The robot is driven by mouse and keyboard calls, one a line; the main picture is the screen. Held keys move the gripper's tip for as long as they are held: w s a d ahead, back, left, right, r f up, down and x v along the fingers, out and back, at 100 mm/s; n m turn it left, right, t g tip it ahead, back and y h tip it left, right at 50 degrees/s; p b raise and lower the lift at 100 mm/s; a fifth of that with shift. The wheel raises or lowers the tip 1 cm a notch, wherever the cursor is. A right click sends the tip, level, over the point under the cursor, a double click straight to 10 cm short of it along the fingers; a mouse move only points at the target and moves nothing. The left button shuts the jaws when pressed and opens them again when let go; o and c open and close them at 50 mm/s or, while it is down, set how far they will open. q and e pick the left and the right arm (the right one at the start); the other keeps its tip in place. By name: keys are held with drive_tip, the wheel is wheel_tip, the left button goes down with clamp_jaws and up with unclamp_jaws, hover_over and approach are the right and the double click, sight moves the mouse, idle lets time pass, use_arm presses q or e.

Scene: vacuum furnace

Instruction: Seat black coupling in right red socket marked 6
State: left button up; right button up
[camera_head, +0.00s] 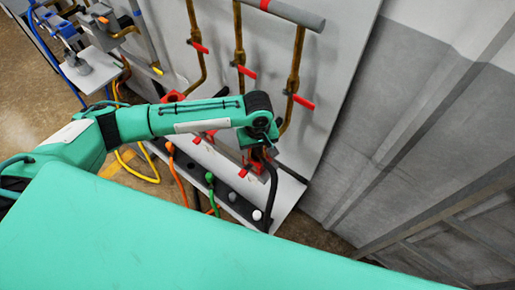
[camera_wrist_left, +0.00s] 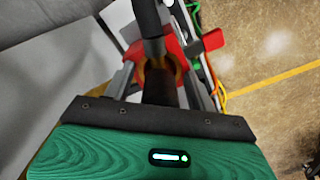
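My left gripper (camera_head: 258,150) is at the right red socket (camera_head: 252,163) on the grey panel, at the end of my teal arm. In the left wrist view, a dark cylinder, seemingly the black coupling (camera_wrist_left: 158,86), stands in line with the middle of the gripper, with red socket parts (camera_wrist_left: 175,48) around and beyond it. A black hose (camera_head: 272,185) curves down from the gripper area in the head view. Finger contact, the seating and the number 6 cannot be made out. My right gripper is not in view.
Brown pipes with red valve handles (camera_head: 303,101) rise on the panel (camera_head: 335,60) just above the gripper. A lower rail carries orange, green (camera_head: 210,177) and white (camera_head: 257,215) knobs with coloured hoses. A grey wall stands at the right; open floor lies at the left.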

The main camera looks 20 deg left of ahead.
use_arm(q)
wheel_tip(320, 180, up, 12)
drive_tip(key=b, duration=0.2)
drive_tip(key=shift+r+b, duration=0.15)
drive_tip(key=shift+b, duration=0.2)
drive_tip(key=shift+r, duration=0.75)
